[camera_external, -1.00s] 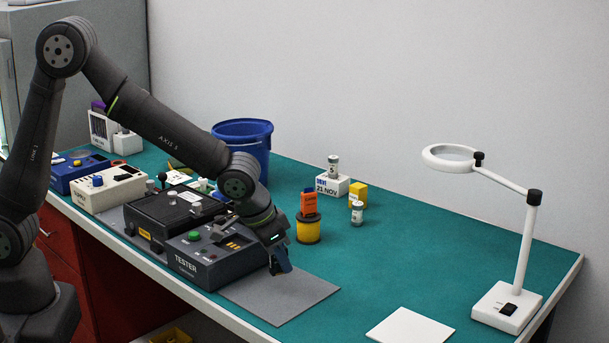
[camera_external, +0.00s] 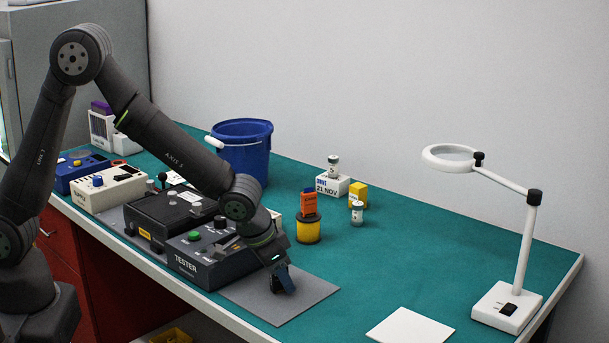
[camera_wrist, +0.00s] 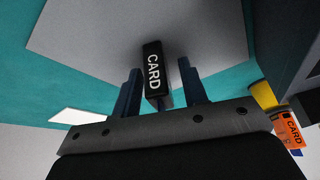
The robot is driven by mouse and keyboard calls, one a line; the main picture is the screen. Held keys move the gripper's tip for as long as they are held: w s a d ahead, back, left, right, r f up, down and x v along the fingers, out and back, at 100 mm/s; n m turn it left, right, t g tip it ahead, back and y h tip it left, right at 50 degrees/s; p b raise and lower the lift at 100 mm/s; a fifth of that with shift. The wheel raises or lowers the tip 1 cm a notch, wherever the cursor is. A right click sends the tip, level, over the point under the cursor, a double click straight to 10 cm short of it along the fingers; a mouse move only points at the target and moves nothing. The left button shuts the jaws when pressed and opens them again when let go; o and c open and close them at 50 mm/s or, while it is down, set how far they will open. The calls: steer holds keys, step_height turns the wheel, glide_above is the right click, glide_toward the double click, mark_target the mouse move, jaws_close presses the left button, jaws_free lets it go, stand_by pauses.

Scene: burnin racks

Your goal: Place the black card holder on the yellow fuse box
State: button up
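The black card holder (camera_wrist: 153,72), lettered CARD in white, stands on the grey mat in the wrist view. My gripper (camera_wrist: 159,68) is open, with one blue finger on each side of it. A gap shows on the right; the left finger is very close. In the external view my gripper (camera_external: 283,279) is low over the grey mat and mostly hides the holder.
The grey mat (camera_external: 310,296) lies right of the TESTER unit (camera_external: 205,265). A yellow pot (camera_external: 308,232) with an orange card stands behind my gripper. A magnifier lamp (camera_external: 505,305) stands right.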

steer(key=shift+r, duration=0.1)
steer(key=v, duration=1.1)
steer(key=shift+o, duration=0.5)
steer(key=shift+a+r, duration=0.2)
steer(key=shift+r, duration=0.35)
steer(key=s+f+m+g+h, duration=0.2)
steer(key=s+g+h, duration=0.2)
steer(key=s, duration=0.7)
steer(key=w+a+n+t+h, duration=0.2)
steer(key=w+a+t+h, duration=0.1)
steer(key=w+a+t, duration=0.45)
steer(key=shift+g, duration=0.35)
steer(key=x, duration=1.6)
steer(key=shift+w+f, duration=0.15)
steer(key=shift+f, duration=0.25)
